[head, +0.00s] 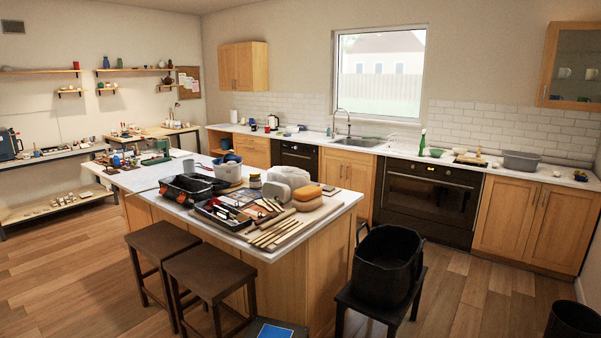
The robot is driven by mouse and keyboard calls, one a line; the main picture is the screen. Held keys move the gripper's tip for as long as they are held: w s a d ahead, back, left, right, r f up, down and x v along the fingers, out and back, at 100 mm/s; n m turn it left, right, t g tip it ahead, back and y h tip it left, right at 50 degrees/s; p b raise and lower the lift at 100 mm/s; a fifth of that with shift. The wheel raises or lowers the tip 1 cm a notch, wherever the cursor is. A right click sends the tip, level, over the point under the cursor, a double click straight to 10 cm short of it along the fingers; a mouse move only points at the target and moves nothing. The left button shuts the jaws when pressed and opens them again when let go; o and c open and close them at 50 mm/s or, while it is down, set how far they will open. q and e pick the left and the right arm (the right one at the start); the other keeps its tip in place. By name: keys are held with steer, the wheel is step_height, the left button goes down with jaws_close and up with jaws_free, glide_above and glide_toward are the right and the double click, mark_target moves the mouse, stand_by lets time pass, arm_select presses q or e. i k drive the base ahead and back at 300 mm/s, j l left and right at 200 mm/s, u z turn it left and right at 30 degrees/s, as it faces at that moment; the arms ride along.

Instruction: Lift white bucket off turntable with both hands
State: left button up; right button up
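A small white bucket (228,171) stands upright on the far half of the kitchen island (338,203), behind the black tubs and trays. Dark items show at its rim. Its base is partly hidden by the clutter in front, and I cannot clearly make out the turntable under it. Neither of my grippers is in view.
Two stools (212,270) stand at the front. A black bin (386,266) sits on a stool at right.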

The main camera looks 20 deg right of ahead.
mark_target(232, 174)
steer(key=z, duration=0.15)
steer(key=i+j+u, duration=0.35)
steer(key=i, duration=0.15)
steer(key=i+j+u, duration=0.2)
steer(key=i+u, duration=0.55)
steer(key=i, duration=1.35)
steer(key=i+z, duration=0.2)
steer(key=i, duration=0.3)
steer(key=i+j+z, duration=0.2)
steer(key=i, duration=0.25)
steer(key=i+j+z, duration=0.2)
steer(key=i, duration=0.3)
